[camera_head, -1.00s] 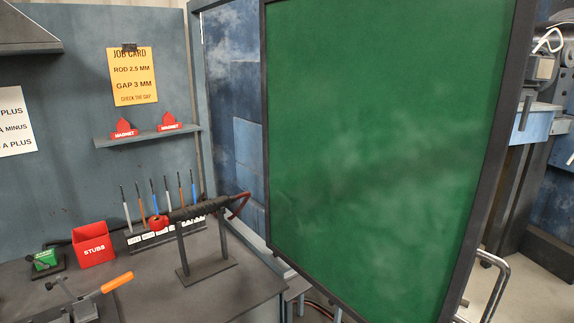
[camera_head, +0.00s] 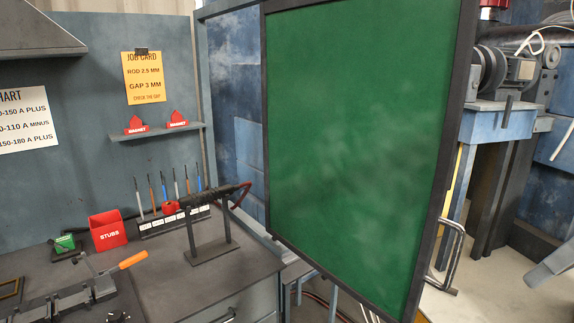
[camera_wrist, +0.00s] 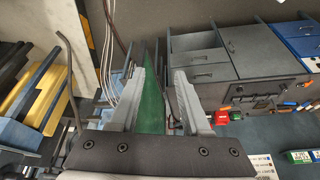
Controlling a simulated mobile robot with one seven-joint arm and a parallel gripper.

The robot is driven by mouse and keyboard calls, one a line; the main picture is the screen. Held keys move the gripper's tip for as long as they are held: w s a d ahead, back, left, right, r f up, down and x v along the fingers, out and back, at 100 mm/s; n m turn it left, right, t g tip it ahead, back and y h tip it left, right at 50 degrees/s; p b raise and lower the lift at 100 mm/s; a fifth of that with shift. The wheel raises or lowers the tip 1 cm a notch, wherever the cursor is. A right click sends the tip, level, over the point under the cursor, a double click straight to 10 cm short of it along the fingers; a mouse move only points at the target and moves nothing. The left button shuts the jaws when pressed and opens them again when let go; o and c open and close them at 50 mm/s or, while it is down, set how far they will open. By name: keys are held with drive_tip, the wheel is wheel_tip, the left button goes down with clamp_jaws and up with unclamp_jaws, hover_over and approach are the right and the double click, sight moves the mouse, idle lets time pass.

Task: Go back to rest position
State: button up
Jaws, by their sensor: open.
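My gripper (camera_wrist: 160,76) shows in the wrist view with its two grey fingers apart. It is open, and nothing is held between the fingers. A narrow green strip (camera_wrist: 152,112), seemingly the green screen edge-on, shows between the fingers; I cannot tell how far beyond them it is. In the head view the gripper cannot be made out.
A large dark-framed green screen (camera_head: 350,150) fills the middle of the head view. Left of it is a workbench with a red STUBS bin (camera_head: 108,231), a torch on a stand (camera_head: 210,225) and an orange-handled clamp (camera_head: 105,275). Machinery (camera_head: 500,75) stands right.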

drive_tip(key=w+a+f+m+h, duration=0.1)
drive_tip(key=a+f+m, duration=0.1)
drive_tip(key=a+f, duration=0.4)
drive_tip(key=w+a+f+m+t+p, duration=0.1)
drive_tip(key=a+f+m, duration=0.1)
drive_tip(key=a+f, duration=0.4)
drive_tip(key=a, duration=0.5)
drive_tip(key=shift+w+a+f+h, duration=0.25)
drive_tip(key=shift+a+h, duration=0.15)
drive_tip(key=shift+d, duration=0.2)
